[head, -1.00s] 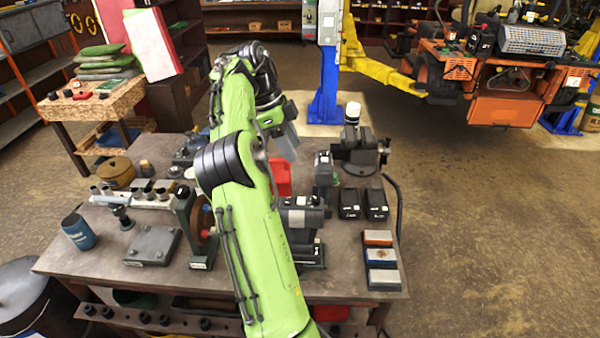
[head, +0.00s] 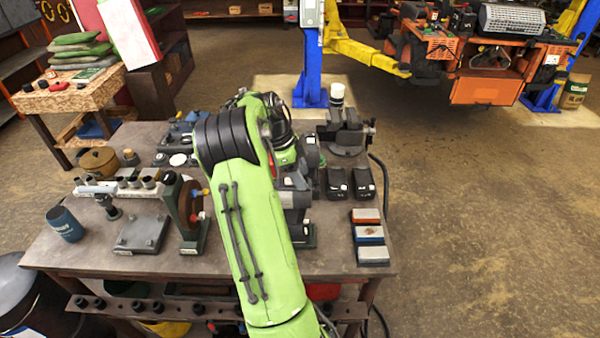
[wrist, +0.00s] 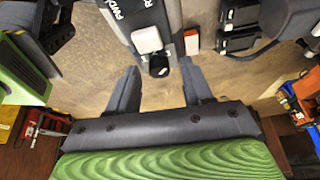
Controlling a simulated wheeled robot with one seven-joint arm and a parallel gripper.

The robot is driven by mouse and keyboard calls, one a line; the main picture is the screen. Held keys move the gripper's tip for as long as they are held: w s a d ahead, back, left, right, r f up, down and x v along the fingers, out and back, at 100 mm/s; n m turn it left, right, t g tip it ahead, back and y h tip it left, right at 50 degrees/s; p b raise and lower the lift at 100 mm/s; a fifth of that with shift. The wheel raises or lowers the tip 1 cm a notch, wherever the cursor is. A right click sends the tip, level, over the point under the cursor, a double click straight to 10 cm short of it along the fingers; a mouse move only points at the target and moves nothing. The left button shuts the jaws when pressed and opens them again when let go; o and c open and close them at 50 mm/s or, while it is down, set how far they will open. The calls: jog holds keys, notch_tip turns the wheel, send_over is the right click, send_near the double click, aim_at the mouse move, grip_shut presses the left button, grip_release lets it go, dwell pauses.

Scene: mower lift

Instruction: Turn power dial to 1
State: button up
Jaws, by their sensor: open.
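In the wrist view, a black round dial (wrist: 158,66) with a small white mark sits at the end of a grey machine (wrist: 174,14). A white block-like part (wrist: 147,40) is beside the dial, and partly cut-off lettering shows on the housing. The setting the mark points to cannot be read. My gripper (wrist: 157,72) is open, with one finger to each side of the dial and nothing held. Whether either finger touches it cannot be told. In the head view, my green arm hides the gripper and dial; part of the grey machine (head: 292,197) shows beside it.
The workbench (head: 330,258) is crowded. Two black boxes (head: 350,183), a vise (head: 345,135) and a row of sharpening blocks (head: 369,236) stand right of my arm. A wheel on a stand (head: 185,215) and a blue cup (head: 65,223) are to the left.

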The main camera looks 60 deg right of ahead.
grip_shut()
